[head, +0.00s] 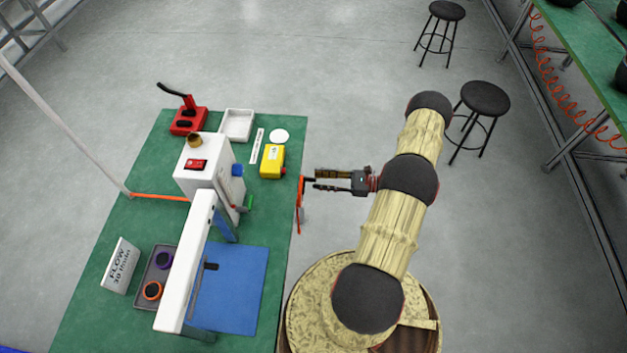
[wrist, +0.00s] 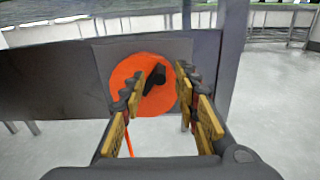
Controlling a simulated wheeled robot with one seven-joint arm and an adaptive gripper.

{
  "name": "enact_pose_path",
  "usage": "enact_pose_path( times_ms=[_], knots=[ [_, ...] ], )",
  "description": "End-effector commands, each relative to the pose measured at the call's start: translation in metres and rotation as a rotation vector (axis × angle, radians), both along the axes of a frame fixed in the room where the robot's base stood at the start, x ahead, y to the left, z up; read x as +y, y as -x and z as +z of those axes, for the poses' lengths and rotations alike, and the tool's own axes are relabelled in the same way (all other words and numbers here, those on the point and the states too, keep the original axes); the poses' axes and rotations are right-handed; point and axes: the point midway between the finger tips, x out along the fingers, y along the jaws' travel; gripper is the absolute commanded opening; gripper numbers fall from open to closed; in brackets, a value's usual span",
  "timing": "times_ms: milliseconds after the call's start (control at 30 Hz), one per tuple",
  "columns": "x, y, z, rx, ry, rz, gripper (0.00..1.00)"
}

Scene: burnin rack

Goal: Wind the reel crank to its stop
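The reel is an orange disc (wrist: 128,75) facing me on a dark grey panel in the wrist view. In the head view the reel (head: 299,212) shows edge-on at the right edge of the green bench. Its black crank handle (wrist: 155,77) sticks out toward me, right of and above the disc's middle. My gripper (wrist: 160,84) is open, one finger on each side of the handle in the picture. In the head view my gripper (head: 316,179) points left at the upper part of the reel, its tips close to it. I cannot tell whether the fingers touch the handle.
On the green bench (head: 92,262) stand a white press-like machine (head: 183,262), a blue mat (head: 243,290), a yellow box (head: 272,161) and a red hand-lever tool (head: 188,121). Two black stools (head: 485,98) (head: 446,11) stand at the back right.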

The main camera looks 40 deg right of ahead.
Motion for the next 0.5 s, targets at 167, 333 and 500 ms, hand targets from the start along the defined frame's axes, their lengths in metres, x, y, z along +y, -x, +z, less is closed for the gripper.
enact_pose_path(
  times_ms=[167, 333, 500],
  knots=[
    [0.014, -0.016, -0.001, 0.001, 0.001, 0.002, 0.31],
    [0.018, -0.021, 0.0, 0.001, 0.002, 0.001, 0.31],
    [0.018, -0.021, 0.0, 0.001, 0.002, 0.0, 0.31]
  ],
)
